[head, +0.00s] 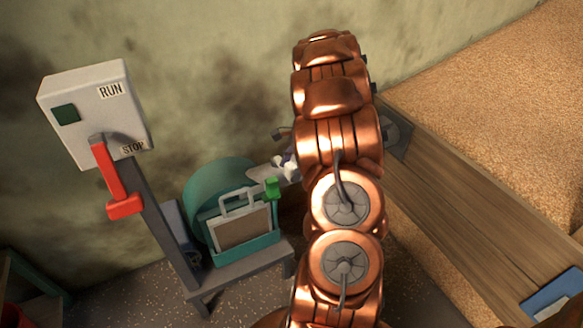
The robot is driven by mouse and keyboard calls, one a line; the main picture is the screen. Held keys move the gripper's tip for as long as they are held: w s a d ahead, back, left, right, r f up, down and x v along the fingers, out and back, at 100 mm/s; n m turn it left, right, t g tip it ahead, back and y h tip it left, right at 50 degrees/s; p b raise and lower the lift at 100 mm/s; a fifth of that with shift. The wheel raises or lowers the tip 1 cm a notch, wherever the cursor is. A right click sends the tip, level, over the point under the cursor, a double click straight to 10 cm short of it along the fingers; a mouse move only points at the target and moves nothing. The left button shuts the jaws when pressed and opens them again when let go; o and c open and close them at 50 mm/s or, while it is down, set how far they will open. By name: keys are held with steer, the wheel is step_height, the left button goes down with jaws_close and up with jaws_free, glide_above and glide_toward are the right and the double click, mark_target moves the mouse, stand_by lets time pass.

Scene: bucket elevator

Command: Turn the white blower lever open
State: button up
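The teal blower (220,185) stands on a grey stand, left of my copper arm. A small white piece (288,165), which may be the white blower lever, shows at the arm's left edge, above a green knob (272,188). My arm hides what lies to its right, so I cannot tell how the lever is turned. A pale frame with a handle (240,205) sits on the blower's front. My arm rises through the middle of the head view. My gripper cannot be made out; I cannot tell whether it touches anything.
A grey RUN/STOP box (90,95) with a red lever (117,180) pointing down stands at the left on a post. A wooden wall (460,215) holds back grain (480,90) at the right. A blue object (550,295) lies at lower right. Speckled floor shows in front.

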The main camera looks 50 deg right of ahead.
jaws_close()
stand_by(0.3)
